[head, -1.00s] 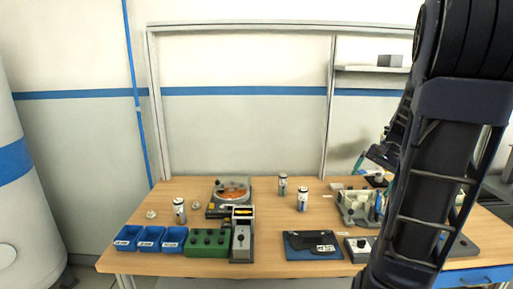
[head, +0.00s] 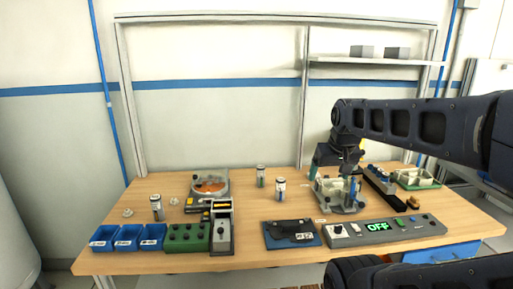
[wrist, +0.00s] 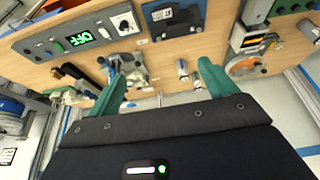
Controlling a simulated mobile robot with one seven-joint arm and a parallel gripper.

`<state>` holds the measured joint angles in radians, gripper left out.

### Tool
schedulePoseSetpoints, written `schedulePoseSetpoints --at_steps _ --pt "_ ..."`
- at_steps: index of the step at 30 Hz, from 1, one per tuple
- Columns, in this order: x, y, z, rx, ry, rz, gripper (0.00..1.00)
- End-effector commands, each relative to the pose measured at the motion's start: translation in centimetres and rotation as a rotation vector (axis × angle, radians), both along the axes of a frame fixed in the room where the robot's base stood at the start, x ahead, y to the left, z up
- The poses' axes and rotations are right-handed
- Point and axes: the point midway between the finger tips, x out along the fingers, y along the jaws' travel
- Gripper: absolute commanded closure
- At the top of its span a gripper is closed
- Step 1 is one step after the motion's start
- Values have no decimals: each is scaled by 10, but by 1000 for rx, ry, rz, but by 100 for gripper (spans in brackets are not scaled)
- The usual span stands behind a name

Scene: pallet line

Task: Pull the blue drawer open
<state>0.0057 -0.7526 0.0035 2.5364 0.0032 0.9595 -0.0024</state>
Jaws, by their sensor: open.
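The blue drawer (head: 442,254) is under the right end of the wooden table. Its front looks shut, and a dark handle shows faintly on it. My gripper (wrist: 166,85) is open and empty, with its two teal fingers spread apart in the wrist view. In the head view my gripper (head: 316,170) hangs over the right half of the table, near the grey fixture. It is above and to the left of the drawer, well apart from it. Part of my arm covers the area just below the drawer in the head view.
A control panel (head: 385,229) with a green OFF display lies along the front edge above the drawer. The grey fixture (head: 340,194) stands behind it. A green tray (head: 417,180) is at the back right. Blue bins (head: 127,237) and a green box (head: 187,237) are at the left.

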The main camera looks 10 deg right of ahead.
Motion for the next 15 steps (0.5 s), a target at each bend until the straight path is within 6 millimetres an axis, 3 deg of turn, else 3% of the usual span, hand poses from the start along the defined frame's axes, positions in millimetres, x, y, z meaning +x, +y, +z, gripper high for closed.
schedulePoseSetpoints --at_steps 1,6,8,11,15 --pt "-1 0 0 -2 -3 3 26" --pt "0 0 0 -2 -3 3 59" --pt "0 0 1 -2 -3 3 68" --pt "0 0 9 -2 -5 2 68" --pt "0 0 40 -1 -8 3 68"
